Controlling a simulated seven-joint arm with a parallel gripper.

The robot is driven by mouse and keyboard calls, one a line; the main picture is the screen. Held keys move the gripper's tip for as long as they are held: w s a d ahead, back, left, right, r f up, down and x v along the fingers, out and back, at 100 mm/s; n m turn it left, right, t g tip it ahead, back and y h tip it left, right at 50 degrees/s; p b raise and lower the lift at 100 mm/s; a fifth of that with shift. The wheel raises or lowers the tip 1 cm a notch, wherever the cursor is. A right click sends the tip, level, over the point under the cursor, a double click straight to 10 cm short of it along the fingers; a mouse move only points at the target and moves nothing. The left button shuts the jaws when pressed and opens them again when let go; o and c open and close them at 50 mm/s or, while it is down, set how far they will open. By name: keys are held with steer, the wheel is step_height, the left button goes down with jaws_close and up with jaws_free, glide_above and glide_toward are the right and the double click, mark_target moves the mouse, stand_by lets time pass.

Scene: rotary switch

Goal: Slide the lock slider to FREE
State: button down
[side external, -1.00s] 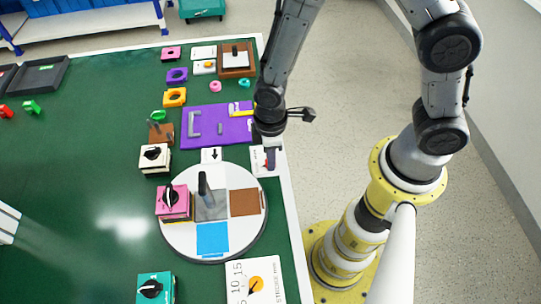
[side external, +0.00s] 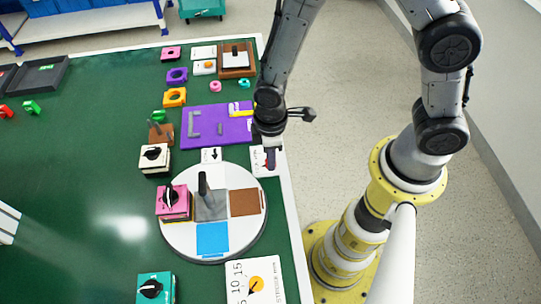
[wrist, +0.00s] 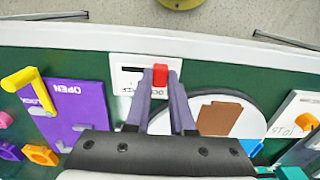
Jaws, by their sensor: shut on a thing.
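The lock slider is a white plate (wrist: 128,78) with a dark slot and a red knob (wrist: 160,74), near the table's edge in the wrist view. The knob stands toward the right side of the plate, and the slot shows open to its left. My gripper (wrist: 161,82) has its two fingers around the red knob, one on each side, shut on it. In the side external view my gripper (side external: 270,160) is down at the white plate (side external: 257,161) and covers much of it. The printing is partly hidden by the fingers, and I cannot read it fully.
A small white arrow card (side external: 211,155) is nearby. The table's edge is close to my gripper.

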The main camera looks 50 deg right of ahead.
steer(key=shift+w+d, duration=0.1)
stand_by(0.3)
steer(key=shift+w+d, duration=1.5)
steer(key=shift+w, duration=0.05)
steer(key=c, duration=0.8)
jaws_free()
steer(key=shift+o, duration=0.2)
step_height(320, 180, up, 14)
steer(key=shift+d, duration=0.1)
